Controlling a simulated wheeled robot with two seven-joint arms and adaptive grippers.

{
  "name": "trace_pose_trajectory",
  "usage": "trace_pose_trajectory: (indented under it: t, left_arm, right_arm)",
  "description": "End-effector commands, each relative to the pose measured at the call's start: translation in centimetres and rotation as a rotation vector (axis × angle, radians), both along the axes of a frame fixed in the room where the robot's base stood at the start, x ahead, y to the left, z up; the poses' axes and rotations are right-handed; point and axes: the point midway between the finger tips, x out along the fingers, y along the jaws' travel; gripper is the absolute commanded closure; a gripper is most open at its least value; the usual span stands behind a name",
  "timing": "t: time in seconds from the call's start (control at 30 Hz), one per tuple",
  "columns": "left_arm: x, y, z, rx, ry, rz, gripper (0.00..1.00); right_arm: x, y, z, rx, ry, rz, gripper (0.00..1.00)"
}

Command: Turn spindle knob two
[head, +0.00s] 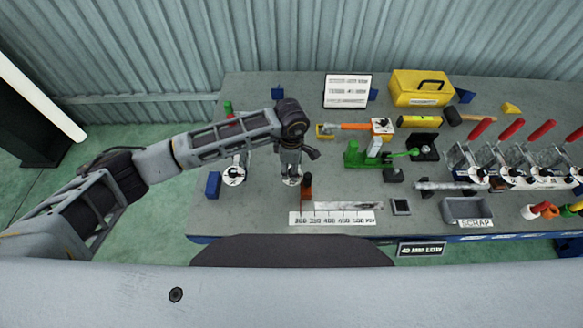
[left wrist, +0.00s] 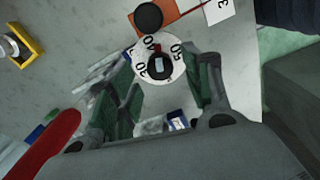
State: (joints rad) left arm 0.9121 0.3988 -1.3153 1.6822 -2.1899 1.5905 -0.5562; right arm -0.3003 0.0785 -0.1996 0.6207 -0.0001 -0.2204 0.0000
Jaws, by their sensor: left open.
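A round white dial (head: 291,179) with a dark centre knob sits on the bench under my left gripper (head: 290,165). In the left wrist view, the knob (left wrist: 159,67) stands in the middle of the numbered white disc, with a red mark beside it. My left gripper (left wrist: 166,68) is open, its two green-padded fingers on either side of the dial, with no clear contact. A second white dial (head: 233,177) stands to the left, partly behind my arm. Which dial is labelled two cannot be read. My right gripper is not in view.
An orange-brown block (head: 305,187) with a black round top stands close to the dial. A ruler plate (head: 332,218) lies in front. A green fixture (head: 360,155) and a red-handled clamp row (head: 510,130) stand to the right. A blue block (head: 213,185) is at the left edge.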

Motion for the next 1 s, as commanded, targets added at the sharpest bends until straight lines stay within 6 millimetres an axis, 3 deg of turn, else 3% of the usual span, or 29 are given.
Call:
trace_pose_trajectory:
  t: [0.23,0.6,0.93,1.0]
  left_arm:
    - [0.0,0.0,-1.7,0.001,0.001,-0.001,0.51]
    - [0.0,0.0,-2.0,0.001,0.0,0.0,0.52]
    - [0.1,0.0,-2.0,0.001,0.0,0.0,0.94]
    - [0.1,0.0,-2.0,0.001,0.0,0.0,0.97]
  right_arm:
    - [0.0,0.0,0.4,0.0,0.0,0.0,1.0]
    - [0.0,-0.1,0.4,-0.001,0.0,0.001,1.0]
    - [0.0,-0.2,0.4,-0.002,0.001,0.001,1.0]
    - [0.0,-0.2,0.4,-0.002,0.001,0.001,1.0]
